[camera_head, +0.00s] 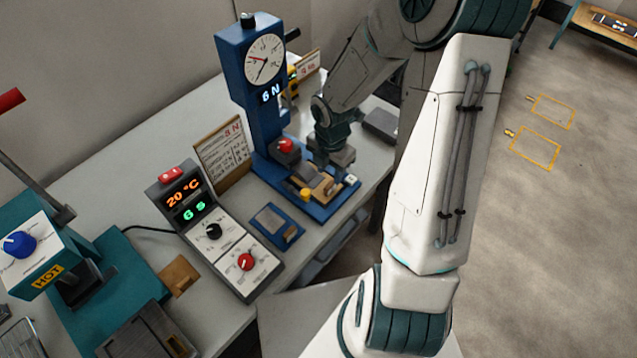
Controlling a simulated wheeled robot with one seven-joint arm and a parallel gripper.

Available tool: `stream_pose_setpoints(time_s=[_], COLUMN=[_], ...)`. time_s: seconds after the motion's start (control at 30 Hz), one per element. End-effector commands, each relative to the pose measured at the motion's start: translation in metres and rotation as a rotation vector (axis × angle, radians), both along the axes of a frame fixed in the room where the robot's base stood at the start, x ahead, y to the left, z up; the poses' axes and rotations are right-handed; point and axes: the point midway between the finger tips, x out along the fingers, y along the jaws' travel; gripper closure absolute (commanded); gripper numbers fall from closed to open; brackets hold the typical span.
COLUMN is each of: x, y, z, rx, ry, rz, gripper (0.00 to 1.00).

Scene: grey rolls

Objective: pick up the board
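My gripper (328,178) points down over the blue base (338,208) of a press-like stand with a dial. A small tan piece (322,190), which may be the board, lies on that base right under my gripper. The fingers are small and partly hidden, so I cannot tell whether they touch or hold it. Another flat brown piece (179,276) lies on the table between the teal machine and the control box. I cannot tell which of these is the board.
The blue stand (262,120) rises behind the base, with a sign (222,153) beside it. A control box (215,232) and a small blue tray (277,226) stand left of the base. A teal machine (50,270) is at far left. Open floor (540,230) lies at right.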

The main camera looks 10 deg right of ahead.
Motion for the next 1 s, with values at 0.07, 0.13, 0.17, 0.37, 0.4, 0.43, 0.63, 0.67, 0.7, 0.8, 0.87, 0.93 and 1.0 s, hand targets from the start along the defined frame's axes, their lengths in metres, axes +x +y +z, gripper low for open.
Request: stream_pose_setpoints(time_s=[0.07, 0.13, 0.17, 0.37, 0.4, 0.43, 0.63, 0.67, 0.7, 0.8, 0.87, 0.93, 1.0], x=[0.0, -0.001, -0.002, -0.009, -0.008, -0.008, -0.007, -0.007, -0.007, -0.007, -0.007, -0.007, -0.007], y=[0.0, 0.0, 0.001, 0.002, 0.002, 0.002, 0.002, 0.002, 0.002, 0.002, 0.002, 0.002, 0.002], z=[-0.005, -0.009, -0.012, -0.039, -0.045, -0.048, -0.058, -0.057, -0.057, -0.057, -0.057, -0.057, -0.057], rx=[-0.001, 0.0, 0.0, -0.001, 0.001, 0.002, 0.001, 0.001, 0.002, 0.001, 0.001, 0.002, 0.001], ry=[0.001, 0.002, 0.003, 0.004, 0.003, 0.003, 0.0, 0.0, -0.001, 0.0, 0.0, -0.001, 0.0], rz=[0.0, 0.0, 0.001, 0.002, 0.001, 0.001, -0.002, -0.002, -0.002, -0.002, -0.002, -0.002, -0.002], gripper=[0.62, 0.62, 0.62, 0.62, 0.62, 0.62, 0.62, 0.62, 0.62, 0.65, 0.81, 1.0, 1.0])
